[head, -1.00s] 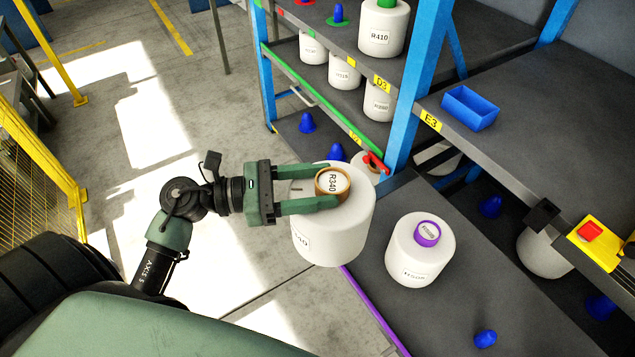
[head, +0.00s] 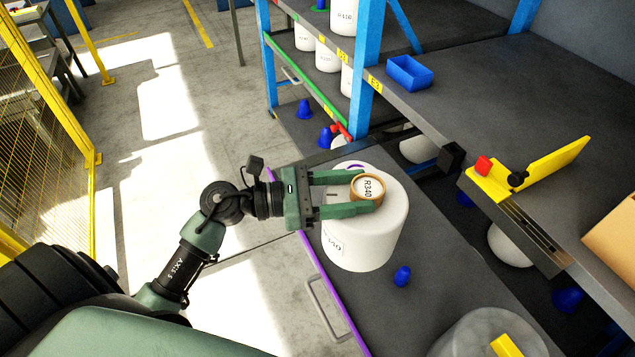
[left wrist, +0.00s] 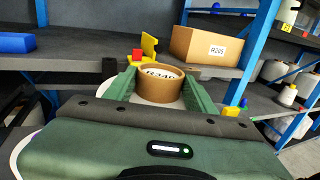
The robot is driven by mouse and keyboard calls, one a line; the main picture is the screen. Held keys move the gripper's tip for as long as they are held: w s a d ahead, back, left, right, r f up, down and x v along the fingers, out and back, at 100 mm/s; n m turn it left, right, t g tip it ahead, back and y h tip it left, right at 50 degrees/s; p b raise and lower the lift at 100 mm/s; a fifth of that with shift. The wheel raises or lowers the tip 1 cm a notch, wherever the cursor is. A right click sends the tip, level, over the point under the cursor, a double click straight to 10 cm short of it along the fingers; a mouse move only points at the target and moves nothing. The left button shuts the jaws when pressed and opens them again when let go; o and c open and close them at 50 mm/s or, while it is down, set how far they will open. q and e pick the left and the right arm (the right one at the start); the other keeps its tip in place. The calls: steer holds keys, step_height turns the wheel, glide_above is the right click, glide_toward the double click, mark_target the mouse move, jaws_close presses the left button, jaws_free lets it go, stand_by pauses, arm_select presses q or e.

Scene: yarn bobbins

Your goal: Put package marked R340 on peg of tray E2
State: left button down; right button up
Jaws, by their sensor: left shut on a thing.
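The package marked R340 (head: 370,240) is a large white bobbin with a brown core. My left gripper (head: 369,191) is shut on its core, with one finger on each side. The package is upright above the near part of a dark tray with a purple edge (head: 330,287); its height over the tray is unclear. A blue peg (head: 402,276) stands on this tray, just right of the package. No E2 label is readable. In the left wrist view the brown core (left wrist: 147,94) sits between the green fingers. My right gripper is not in view.
A purple-cored bobbin (head: 352,165) is mostly hidden behind the package. A greyish bobbin (head: 465,335) stands at bottom right. The E3 shelf above holds a blue bin (head: 410,72), a yellow bracket (head: 545,160) and a cardboard box (head: 614,232). A blue post (head: 366,70) rises behind.

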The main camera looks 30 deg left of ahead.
arm_select(q)
steer(key=w+d+f+b, duration=0.6)
steer(key=d+f, duration=0.3)
steer(key=d, duration=0.3)
steer(key=shift+w+d+f, duration=0.25)
steer(key=shift+f, duration=0.15)
step_height(320, 180, down, 3)
steer(key=b, duration=0.3)
